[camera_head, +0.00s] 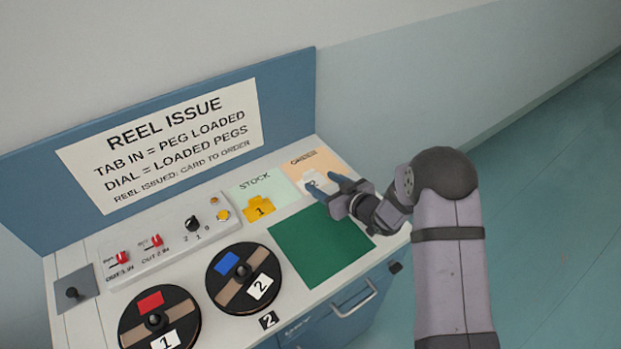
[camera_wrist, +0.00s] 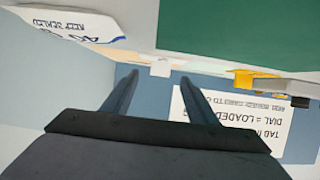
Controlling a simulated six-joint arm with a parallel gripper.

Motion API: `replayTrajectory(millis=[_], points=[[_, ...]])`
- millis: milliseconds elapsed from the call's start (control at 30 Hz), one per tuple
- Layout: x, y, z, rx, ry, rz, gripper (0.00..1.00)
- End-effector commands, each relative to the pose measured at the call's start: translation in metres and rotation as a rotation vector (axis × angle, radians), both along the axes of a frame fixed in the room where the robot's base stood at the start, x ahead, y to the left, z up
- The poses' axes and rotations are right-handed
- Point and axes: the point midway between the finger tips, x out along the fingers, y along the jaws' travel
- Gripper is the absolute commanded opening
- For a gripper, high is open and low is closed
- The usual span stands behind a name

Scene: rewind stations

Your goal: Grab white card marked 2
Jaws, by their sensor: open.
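The white card marked 2 (camera_head: 310,184) stands on the peach area labelled as order, at the back right of the bench; a finger partly hides it. In the wrist view a small white piece, seemingly this card (camera_wrist: 160,68), shows beyond and between the fingertips. My gripper (camera_head: 329,182) is open and reaches in from the right, close to the card. In the wrist view its two fingers (camera_wrist: 160,76) are apart with nothing held between them; contact with the card cannot be told.
A yellow card marked 1 (camera_head: 260,210) stands on the stock area (camera_head: 272,187). A green mat (camera_head: 320,246) lies in front. Two reels, marked 1 (camera_head: 181,308) and 2 (camera_head: 222,290), sit at the front left. A white printed item (camera_wrist: 70,22) shows in the wrist view.

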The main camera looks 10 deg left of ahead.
Motion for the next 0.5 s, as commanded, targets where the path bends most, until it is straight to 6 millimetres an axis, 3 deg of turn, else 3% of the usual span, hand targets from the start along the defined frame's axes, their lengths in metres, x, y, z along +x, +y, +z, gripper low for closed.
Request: replayTrajectory(millis=[500], points=[[0.017,0.020,-0.005,-0.001,0.002,0.001,0.53]])
